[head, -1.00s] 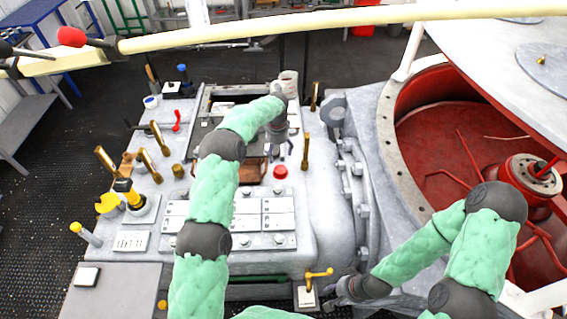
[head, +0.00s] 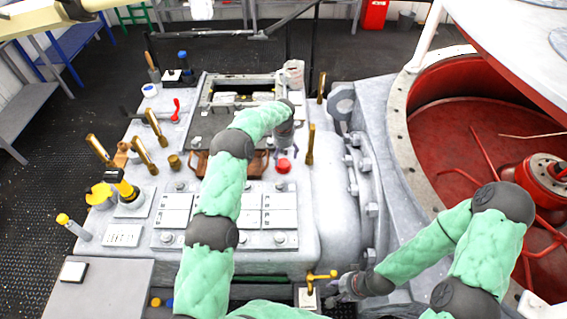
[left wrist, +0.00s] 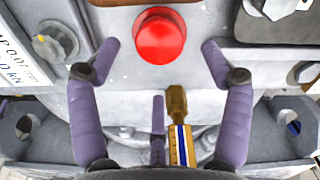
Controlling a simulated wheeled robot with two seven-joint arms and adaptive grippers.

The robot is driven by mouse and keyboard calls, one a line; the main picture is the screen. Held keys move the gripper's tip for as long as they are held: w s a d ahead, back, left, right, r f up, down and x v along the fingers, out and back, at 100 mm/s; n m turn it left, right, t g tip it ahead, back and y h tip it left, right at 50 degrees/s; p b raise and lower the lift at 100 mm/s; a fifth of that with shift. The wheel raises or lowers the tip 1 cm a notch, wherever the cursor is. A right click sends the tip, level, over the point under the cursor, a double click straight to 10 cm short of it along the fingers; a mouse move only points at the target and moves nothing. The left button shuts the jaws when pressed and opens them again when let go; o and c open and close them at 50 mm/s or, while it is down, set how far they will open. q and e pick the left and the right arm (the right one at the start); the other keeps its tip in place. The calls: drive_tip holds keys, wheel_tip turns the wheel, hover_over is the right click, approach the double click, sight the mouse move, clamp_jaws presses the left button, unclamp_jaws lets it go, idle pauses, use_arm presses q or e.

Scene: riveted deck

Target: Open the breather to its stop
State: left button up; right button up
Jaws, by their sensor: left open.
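No label in view names the breather, and I cannot tell for sure which fitting it is. A round red knob (head: 283,166) sits on the grey machine top; the left wrist view shows it close up (left wrist: 161,36). My left gripper (head: 288,150) is over the deck beside this knob. In the left wrist view its purple fingers (left wrist: 160,62) are spread apart, with the knob between and beyond the tips, nothing held. A brass lever (left wrist: 179,125) stands below the knob there. My right gripper (head: 338,289) is low at the front, beside a yellow-handled valve (head: 320,276); its fingers are unclear.
Several brass levers (head: 143,155) and a red-handled lever (head: 175,110) stand on the left of the machine top (head: 325,215). A yellow-and-black fitting (head: 122,188) is further forward. A large red-lined drum (head: 450,135) occupies the right. Dark floor lies left.

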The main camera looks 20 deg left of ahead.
sight(283, 163)
use_arm(q)
wheel_tip(283, 163, down, 5)
drive_tip(key=shift+b, duration=0.35)
drive_tip(key=c, duration=1.2)
